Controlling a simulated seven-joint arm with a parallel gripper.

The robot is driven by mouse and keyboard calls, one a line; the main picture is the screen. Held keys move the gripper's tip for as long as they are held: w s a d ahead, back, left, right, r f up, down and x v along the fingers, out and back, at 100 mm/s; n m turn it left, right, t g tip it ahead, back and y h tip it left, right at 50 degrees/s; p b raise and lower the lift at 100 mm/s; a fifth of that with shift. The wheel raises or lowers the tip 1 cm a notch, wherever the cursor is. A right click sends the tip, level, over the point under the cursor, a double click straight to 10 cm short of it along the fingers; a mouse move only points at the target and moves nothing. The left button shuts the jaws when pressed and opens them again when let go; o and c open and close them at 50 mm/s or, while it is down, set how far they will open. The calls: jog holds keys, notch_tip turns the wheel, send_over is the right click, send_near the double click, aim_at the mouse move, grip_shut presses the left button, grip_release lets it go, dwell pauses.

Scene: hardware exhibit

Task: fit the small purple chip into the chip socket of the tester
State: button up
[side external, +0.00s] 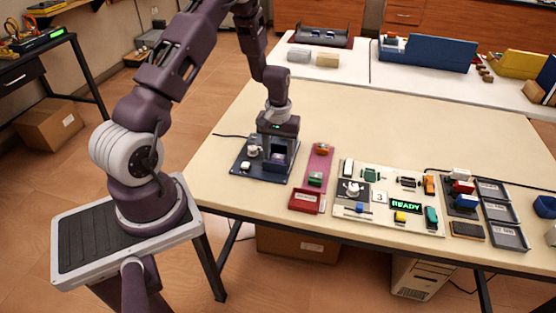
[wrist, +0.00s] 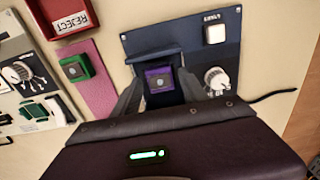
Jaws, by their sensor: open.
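The small purple chip (wrist: 159,82) shows in the wrist view within a dark frame on the dark blue board (wrist: 262,50). My gripper (wrist: 164,88) is open, with one finger on each side of the chip. I cannot tell whether the fingers touch it, or whether it is fully seated in the frame. In the side view my gripper (side external: 278,158) points down over the dark blue board (side external: 243,166) and hides the chip. This board carries a white button (wrist: 215,34) and a knob (wrist: 216,78). I cannot tell for certain which board is the tester.
A pink strip (side external: 319,164) with a green part (side external: 315,179) and a red REJECT tray (side external: 305,201) lies right of the board. Farther right is a pale panel (side external: 350,212) with a READY display (side external: 406,206).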

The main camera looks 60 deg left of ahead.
aim_at(278, 157)
jog(key=c, duration=1.1)
jog(key=shift+r, duration=3.25)
